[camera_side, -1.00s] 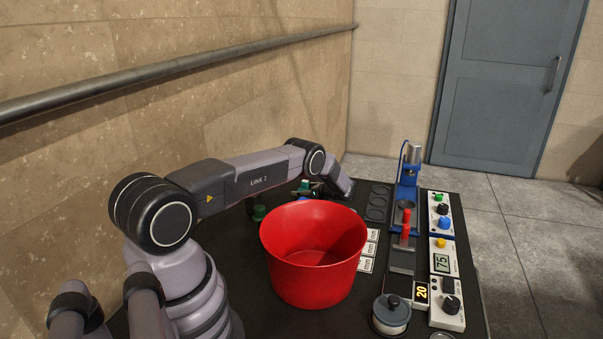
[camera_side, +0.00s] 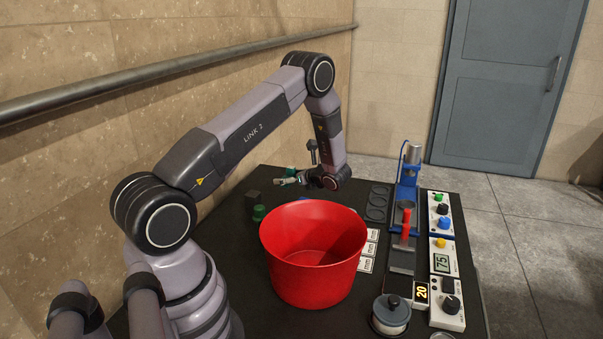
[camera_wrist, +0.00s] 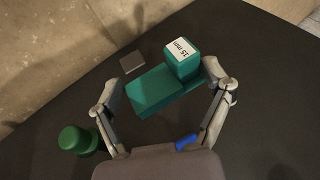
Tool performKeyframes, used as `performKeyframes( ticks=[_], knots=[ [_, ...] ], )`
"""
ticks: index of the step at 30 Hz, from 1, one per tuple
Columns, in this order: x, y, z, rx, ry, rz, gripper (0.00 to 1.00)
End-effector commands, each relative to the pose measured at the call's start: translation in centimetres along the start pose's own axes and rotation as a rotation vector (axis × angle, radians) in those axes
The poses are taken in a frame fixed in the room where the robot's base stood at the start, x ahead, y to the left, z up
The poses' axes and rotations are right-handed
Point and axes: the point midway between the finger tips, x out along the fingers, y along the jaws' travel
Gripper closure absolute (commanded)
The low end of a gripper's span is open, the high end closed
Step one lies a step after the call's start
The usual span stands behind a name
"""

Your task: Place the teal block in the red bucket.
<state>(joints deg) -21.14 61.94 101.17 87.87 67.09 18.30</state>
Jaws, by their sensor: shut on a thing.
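The teal block (camera_wrist: 150,92) is a stepped shape with a white "15 mm" label on its raised end. My gripper (camera_wrist: 165,94) is shut on it, with one finger on each side. In the side view my gripper (camera_side: 305,178) is above the table, behind the red bucket, and the block (camera_side: 290,172) shows only as a small teal patch. The red bucket (camera_side: 312,278) stands upright and open on the dark table. The part of its inside that shows is empty; its near inner floor is hidden.
A green knob-like piece (camera_side: 259,212) and a dark grey block (camera_side: 252,197) are on the table left of the bucket. A blue-framed press (camera_side: 408,185), control boxes (camera_side: 441,215), white cards (camera_side: 367,262) and a lidded pot (camera_side: 391,312) are to the right. A wall rises at left.

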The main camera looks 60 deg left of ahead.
Motion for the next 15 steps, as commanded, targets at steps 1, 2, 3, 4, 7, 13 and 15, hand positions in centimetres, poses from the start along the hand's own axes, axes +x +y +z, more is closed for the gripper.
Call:
performKeyframes(
  ticks=[1,2,3,4,7,13,15],
  knots=[
    [-0.8,0.0,0.1,0.006,-0.001,-0.016,0.61],
    [-1.5,-0.1,0.0,0.01,-0.001,-0.028,0.61],
    [-2.6,-0.3,0.0,0.019,-0.001,-0.052,0.61],
    [-3.6,-0.6,-0.1,0.028,-0.001,-0.074,0.61],
    [-8.1,-1.4,-0.6,0.07,-0.002,-0.175,0.61],
    [-20.0,-1.5,-1.9,0.181,-0.001,-0.446,0.61],
    [-23.9,-0.8,-2.3,0.221,-0.001,-0.54,0.61]
  ],
)
